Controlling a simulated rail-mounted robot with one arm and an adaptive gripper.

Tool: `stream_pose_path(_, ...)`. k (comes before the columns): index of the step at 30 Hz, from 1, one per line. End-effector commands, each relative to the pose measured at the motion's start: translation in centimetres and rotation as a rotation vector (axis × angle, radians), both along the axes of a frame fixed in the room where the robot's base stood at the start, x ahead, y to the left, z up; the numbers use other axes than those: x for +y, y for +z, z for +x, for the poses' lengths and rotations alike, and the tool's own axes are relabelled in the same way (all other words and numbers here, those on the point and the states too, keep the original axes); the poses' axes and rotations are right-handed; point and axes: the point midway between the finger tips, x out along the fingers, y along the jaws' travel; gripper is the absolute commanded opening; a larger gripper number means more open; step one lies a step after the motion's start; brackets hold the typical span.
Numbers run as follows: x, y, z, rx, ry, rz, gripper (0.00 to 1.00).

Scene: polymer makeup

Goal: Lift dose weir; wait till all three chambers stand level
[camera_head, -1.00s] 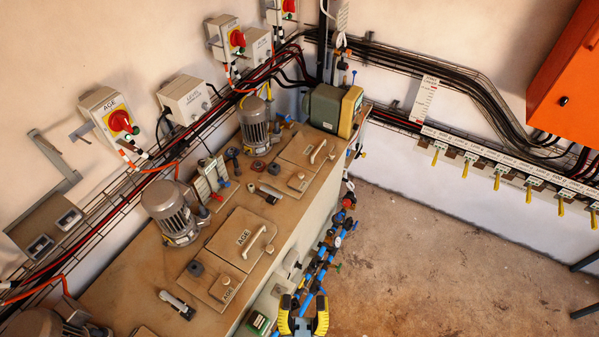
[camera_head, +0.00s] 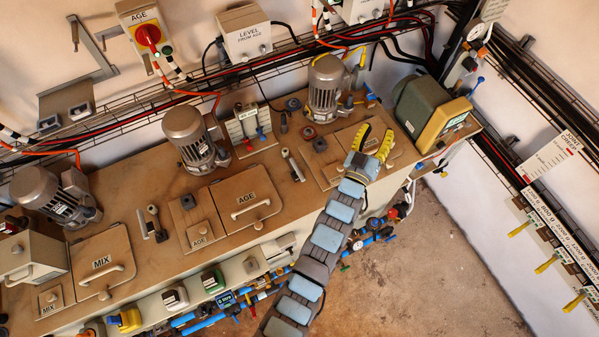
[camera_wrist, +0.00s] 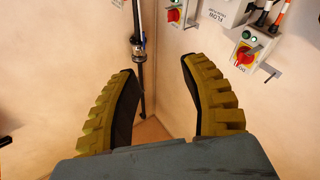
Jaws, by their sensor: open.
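A long tan tank top (camera_head: 150,175) carries the chamber lids. The MIX lid (camera_head: 104,262) is at left and the AGE lid (camera_head: 245,198) is in the middle, both closed. A third lid (camera_head: 345,138) at right is partly hidden by my gripper, its label unreadable. My gripper (camera_head: 377,138), with yellow ribbed fingers, is open over the tank's right end, near this lid. In the wrist view its fingers (camera_wrist: 160,72) stand apart with nothing between them. I cannot pick out the dose weir or see the liquid levels.
Several grey motors, one by the AGE lid (camera_head: 190,138), stand along the tank's back. A green and yellow unit (camera_head: 425,115) is close right of my gripper. Blue pipes and valves (camera_head: 372,238) line the tank's front. The floor (camera_head: 440,280) at right is clear.

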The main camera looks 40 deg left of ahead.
Motion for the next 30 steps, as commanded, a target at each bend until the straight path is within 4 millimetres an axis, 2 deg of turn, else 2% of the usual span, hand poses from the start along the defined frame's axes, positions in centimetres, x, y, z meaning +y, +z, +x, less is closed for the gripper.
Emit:
stream_pose_path(1,1.6,-1.0,0.9,0.053,0.011,-0.031,0.45)
stream_pose_path(6,5.9,-4.8,2.8,0.248,0.038,-0.160,0.45)
stream_pose_path(10,9.0,-7.5,3.3,0.395,0.064,-0.262,0.45)
stream_pose_path(14,11.7,-9.9,2.9,0.536,0.092,-0.370,0.45)
stream_pose_path(18,14.2,-12.2,1.5,0.689,0.123,-0.493,0.45)
stream_pose_path(22,16.1,-13.5,-0.4,0.824,0.155,-0.604,0.45)
stream_pose_path(30,18.7,-14.9,-6.6,1.103,0.226,-0.843,0.45)
